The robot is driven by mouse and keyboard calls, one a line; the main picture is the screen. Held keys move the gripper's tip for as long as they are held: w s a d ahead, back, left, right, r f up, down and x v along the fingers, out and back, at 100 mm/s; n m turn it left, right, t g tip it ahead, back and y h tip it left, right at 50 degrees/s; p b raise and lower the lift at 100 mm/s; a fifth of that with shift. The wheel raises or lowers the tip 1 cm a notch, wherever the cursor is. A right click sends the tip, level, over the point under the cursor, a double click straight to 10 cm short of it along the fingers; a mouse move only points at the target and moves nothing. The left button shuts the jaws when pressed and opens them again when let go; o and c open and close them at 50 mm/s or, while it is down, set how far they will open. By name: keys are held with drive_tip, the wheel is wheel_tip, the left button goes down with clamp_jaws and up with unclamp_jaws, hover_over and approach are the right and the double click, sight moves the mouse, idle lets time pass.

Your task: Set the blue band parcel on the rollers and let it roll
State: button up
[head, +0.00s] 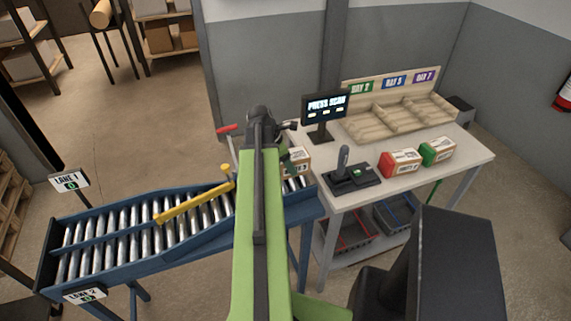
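My green arm rises through the middle of the head view and bends at a black joint. My gripper (288,158) is mostly hidden behind the arm, so its fingers cannot be made out. A kraft parcel with a white label (300,163) shows just right of the arm, close to the gripper, at the rollers' right end. Its band colour is hidden, and I cannot tell whether it is held. The roller conveyor (125,235) has a blue frame and runs left. A red-banded parcel (400,163) and a green-banded parcel (437,151) sit on the table.
A yellow bar (195,203) lies diagonally across the rollers. Lane 1 (70,181) and Lane 2 (86,294) signs mark the left end. The table (465,157) holds a black scan stand (352,177), a screen reading "PRESS SCAN" (325,106) and a wooden bay rack (398,116).

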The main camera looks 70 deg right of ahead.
drive_tip(key=shift+s+d+f+b, duration=0.1)
drive_tip(key=shift+f+b, duration=1.1)
drive_tip(key=shift+f, duration=0.2)
drive_tip(key=shift+s+f+b, duration=0.1)
drive_tip(key=shift+f+b, duration=1.1)
drive_tip(key=shift+f, duration=0.15)
drive_tip(key=o, duration=1.9)
drive_tip(key=shift+c, duration=0.2)
drive_tip(key=p+v, duration=1.5)
drive_tip(key=v, duration=0.1)
drive_tip(key=shift+r, duration=0.3)
drive_tip(key=shift+w+a+r+p, duration=0.3)
drive_tip(key=shift+r+p, duration=0.15)
drive_tip(key=shift+p, duration=0.2)
drive_tip(key=shift+f, duration=0.1)
